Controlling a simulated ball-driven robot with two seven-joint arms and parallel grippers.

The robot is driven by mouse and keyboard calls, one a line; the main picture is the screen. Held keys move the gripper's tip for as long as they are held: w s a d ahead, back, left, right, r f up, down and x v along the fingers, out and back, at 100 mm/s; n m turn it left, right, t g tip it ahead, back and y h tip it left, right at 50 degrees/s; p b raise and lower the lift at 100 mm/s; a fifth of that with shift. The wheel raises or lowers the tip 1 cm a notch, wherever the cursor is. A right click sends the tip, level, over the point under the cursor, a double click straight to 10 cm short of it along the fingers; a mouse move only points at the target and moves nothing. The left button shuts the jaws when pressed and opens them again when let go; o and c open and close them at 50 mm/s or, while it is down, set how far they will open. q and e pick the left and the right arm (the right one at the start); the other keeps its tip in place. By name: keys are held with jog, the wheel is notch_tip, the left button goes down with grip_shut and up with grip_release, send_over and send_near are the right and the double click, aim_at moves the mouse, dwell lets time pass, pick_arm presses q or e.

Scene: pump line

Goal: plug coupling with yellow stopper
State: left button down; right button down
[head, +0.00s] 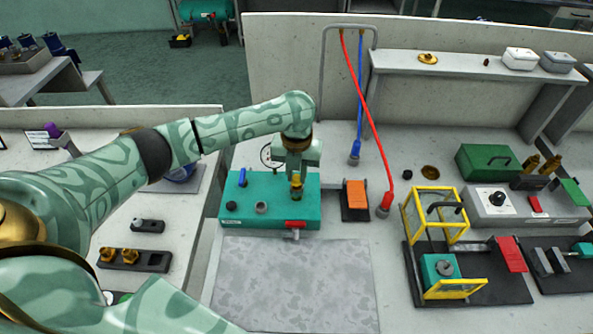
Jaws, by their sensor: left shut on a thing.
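My left gripper (297,171) points down over the right half of the teal pump block (246,191). It is shut on a small yellow-brass piece that looks like the yellow stopper (296,187). The piece is upright at the block's top; I cannot tell whether it touches the block or sits in an opening. The block's top also carries a grey ring-shaped port (261,207), a black knob (231,206) and a blue lever (242,177). Which fitting is the coupling is unclear. A red part (295,225) sits at the front edge. My right gripper is not in view.
Red (367,115) and blue (359,91) hoses hang behind right. An orange-topped block (356,194) stands close to the pump block. A yellow-framed cage (434,218) is further right. A rack with brass fittings (133,260) lies left. The grey mat (292,285) in front is clear.

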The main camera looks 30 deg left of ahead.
pick_arm(q)
jog(key=shift+f, duration=0.85)
dwell(1.1)
jog(key=c, duration=0.9)
grip_release()
notch_tip(320, 180, up, 7)
jog(key=p, duration=0.7)
jog(key=shift+r+p, duration=0.1)
jog(key=shift+p, duration=0.25)
